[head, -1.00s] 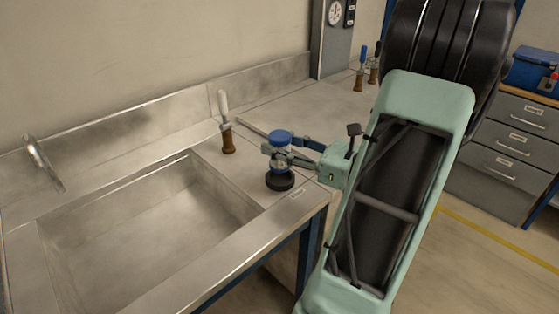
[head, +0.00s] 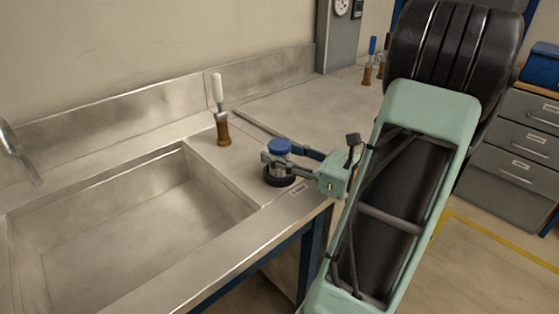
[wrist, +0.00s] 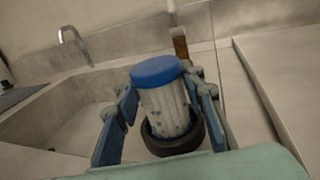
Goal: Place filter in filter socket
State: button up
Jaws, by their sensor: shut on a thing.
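The filter (wrist: 164,108) is a pale, blue-speckled cylinder with a blue cap, and its cap also shows in the head view (head: 279,146). My gripper (head: 280,163) is shut on the filter's sides, with one finger on each side in the wrist view (wrist: 165,105). The filter socket (head: 279,179) is a black ring on the metal counter near its front edge. The filter stands roughly upright with its lower end down at the socket, and the black rim (wrist: 175,147) shows around its base. The fingers hide part of the join, so I cannot tell how deep it sits.
A sink basin (head: 130,235) lies left of the socket, with a faucet (head: 18,150) at far left. A tool with a white top and brown base (head: 221,115) stands behind the socket. The counter to the back right (head: 310,105) is mostly clear.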

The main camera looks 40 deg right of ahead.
jog(key=shift+f, duration=0.15)
jog(key=shift+f, duration=0.15)
jog(key=o, duration=1.4)
jog(key=shift+r, duration=0.25)
jog(key=p+v, duration=0.1)
jog(key=v, duration=1.1)
jog(key=shift+p, duration=0.35)
